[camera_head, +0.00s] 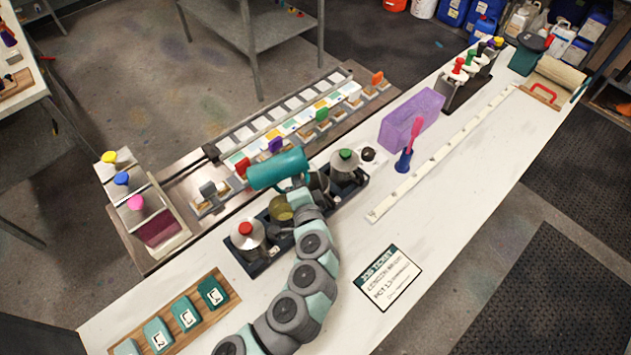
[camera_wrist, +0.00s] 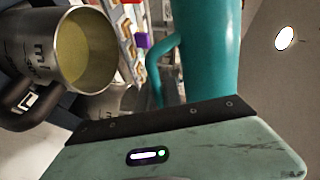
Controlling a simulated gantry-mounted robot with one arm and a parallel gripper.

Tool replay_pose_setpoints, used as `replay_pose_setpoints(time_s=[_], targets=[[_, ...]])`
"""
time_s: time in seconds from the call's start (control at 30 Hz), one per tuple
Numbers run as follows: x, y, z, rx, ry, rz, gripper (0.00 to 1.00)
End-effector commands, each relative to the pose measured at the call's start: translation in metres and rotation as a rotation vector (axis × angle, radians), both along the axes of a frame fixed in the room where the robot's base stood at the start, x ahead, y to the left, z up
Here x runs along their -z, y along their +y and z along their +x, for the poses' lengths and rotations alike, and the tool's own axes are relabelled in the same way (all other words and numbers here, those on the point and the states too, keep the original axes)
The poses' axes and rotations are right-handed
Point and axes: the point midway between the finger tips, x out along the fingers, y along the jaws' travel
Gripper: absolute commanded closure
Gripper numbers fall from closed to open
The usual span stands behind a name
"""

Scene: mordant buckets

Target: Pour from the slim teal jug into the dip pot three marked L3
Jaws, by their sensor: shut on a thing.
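The teal jug (camera_head: 277,169) is held high over the row of pots in the head view, tipped almost onto its side. Its body and handle also show in the wrist view (camera_wrist: 207,50). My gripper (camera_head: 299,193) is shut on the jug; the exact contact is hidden. An open steel pot with yellowish liquid (camera_head: 281,209) stands near the jug; a steel pot with similar liquid fills the left of the wrist view (camera_wrist: 88,50). Another steel pot (camera_head: 319,182) is partly hidden behind my arm. I cannot read L3 on any pot. No stream of liquid is visible.
The pots share a dark tray (camera_head: 262,265) with a red-knobbed lidded pot (camera_head: 247,236) and a green-knobbed one (camera_head: 345,166). A wooden board with teal tags (camera_head: 187,313) lies front left. A purple block (camera_head: 411,119) stands right. The bench around the job ticket (camera_head: 388,277) is clear.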

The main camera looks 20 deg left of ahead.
Motion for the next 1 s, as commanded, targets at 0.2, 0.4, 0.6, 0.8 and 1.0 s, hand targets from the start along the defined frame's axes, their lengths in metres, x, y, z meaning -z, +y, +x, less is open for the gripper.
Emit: replay_pose_setpoints(time_s=[0.2,0.4,0.6,0.8,1.0], targets=[[0.0,-0.001,0.001,0.0,0.007,0.012,1.0],[0.001,-0.001,0.001,-0.001,0.013,0.022,1.0],[0.001,-0.001,0.001,-0.001,0.017,0.028,1.0],[0.001,0.0,0.0,-0.002,0.013,0.024,1.0],[0.013,-0.004,0.003,0.001,-0.167,-0.212,1.0]])
